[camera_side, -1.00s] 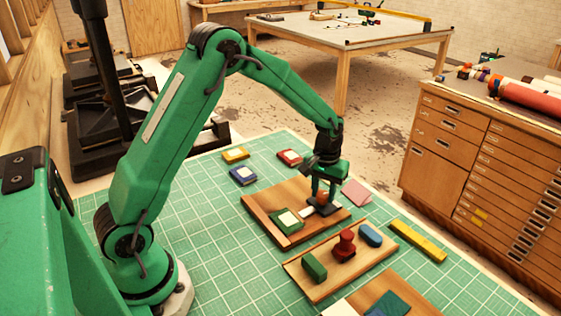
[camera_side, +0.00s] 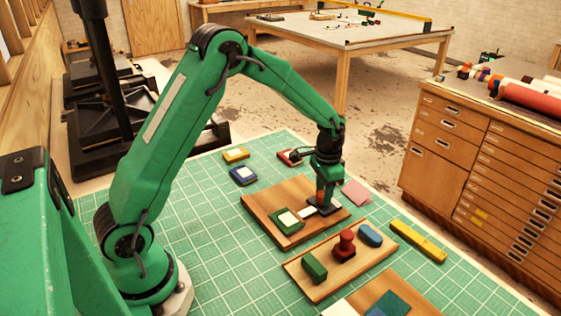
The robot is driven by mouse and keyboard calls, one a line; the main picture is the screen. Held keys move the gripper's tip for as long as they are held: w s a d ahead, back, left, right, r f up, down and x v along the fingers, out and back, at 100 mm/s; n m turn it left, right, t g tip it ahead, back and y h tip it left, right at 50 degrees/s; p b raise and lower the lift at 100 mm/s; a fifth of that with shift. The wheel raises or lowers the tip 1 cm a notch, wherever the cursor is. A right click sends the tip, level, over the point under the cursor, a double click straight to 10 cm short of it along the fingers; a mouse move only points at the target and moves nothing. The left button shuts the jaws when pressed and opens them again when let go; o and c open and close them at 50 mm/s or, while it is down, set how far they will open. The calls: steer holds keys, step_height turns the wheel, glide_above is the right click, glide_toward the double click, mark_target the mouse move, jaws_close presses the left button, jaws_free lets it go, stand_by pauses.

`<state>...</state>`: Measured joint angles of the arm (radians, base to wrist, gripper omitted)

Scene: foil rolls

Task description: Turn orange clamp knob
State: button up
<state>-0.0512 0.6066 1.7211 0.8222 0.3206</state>
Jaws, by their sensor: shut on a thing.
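The orange clamp knob (camera_side: 320,196) stands on a dark clamp base (camera_side: 323,207) at the right part of a wooden board (camera_side: 262,208). Only a small strip of the knob shows between my fingers. My gripper (camera_side: 322,199) points down over the clamp and is shut on the knob. A white strip (camera_side: 306,212) lies beside the clamp base on the board. A green block with a pale top (camera_side: 287,219) sits at the board's left front.
A wooden tray (camera_side: 325,286) in front holds a green block (camera_side: 314,266), a red knobbed stamp (camera_side: 345,243) and a blue piece (camera_side: 370,235). Yellow (camera_side: 236,155), blue (camera_side: 243,175) and red (camera_side: 287,156) pads lie behind. A yellow bar (camera_side: 418,240) lies right. The green mat is clear at left.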

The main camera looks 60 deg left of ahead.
steer(key=shift+a, duration=0.15)
steer(key=o, duration=1)
steer(key=shift+r, duration=0.1)
step_height(320, 180, up, 7)
steer(key=shift+r, duration=0.3)
